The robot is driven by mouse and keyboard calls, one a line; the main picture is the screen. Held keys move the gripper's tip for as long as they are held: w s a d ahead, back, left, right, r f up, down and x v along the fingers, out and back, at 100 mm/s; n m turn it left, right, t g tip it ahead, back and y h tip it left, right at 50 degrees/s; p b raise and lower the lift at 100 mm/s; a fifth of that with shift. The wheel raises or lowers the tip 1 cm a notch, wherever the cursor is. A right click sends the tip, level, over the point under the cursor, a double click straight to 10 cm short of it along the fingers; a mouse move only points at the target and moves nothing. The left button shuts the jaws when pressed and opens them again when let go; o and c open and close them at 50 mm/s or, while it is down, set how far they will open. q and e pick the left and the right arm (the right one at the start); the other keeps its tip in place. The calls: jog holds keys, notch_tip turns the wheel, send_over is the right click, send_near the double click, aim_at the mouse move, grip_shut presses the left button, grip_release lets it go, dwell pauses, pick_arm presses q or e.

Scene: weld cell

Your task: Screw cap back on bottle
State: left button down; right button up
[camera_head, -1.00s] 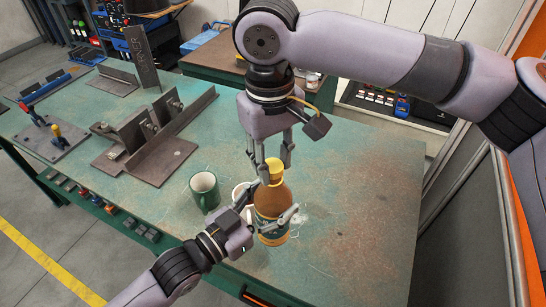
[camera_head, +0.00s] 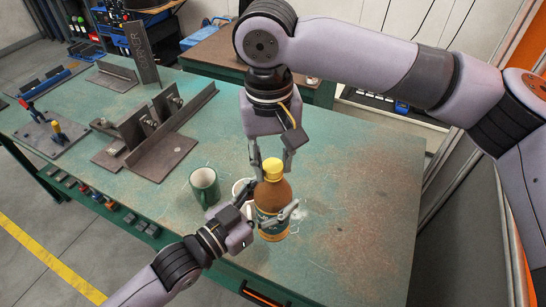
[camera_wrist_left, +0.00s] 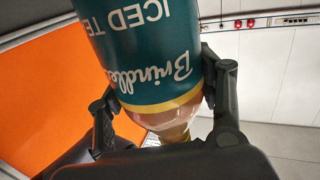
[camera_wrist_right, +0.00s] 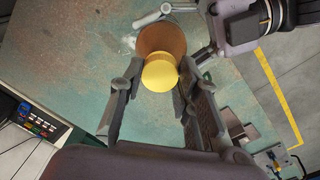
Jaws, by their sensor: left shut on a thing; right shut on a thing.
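The bottle (camera_head: 272,197) stands upright, amber with a dark green label; the yellow cap (camera_head: 273,167) sits on its top. Whether its threads are engaged cannot be seen. My left gripper (camera_head: 276,220) is shut around the bottle's body from the front left. In the left wrist view the labelled bottle (camera_wrist_left: 145,45) appears upside down between both fingers. My right gripper (camera_head: 271,160) comes down from above and is shut on the cap. In the right wrist view the cap (camera_wrist_right: 160,75) is between the fingertips, with the bottle's shoulder (camera_wrist_right: 161,39) behind it.
Steel angle brackets (camera_head: 160,140) lie further left on the green worktable (camera_head: 350,190). The table right of the bottle is clear.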

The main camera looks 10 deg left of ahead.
jog(key=m, duration=0.4)
jog(key=shift+a, duration=0.1)
jog(key=m, duration=0.5)
jog(key=shift+m, duration=0.4)
jog(key=m, duration=0.3)
jog(key=shift+m, duration=0.4)
jog(key=m, duration=0.4)
jog(key=shift+w+m, duration=0.15)
jog(key=shift+m, duration=0.25)
jog(key=o, duration=0.7)
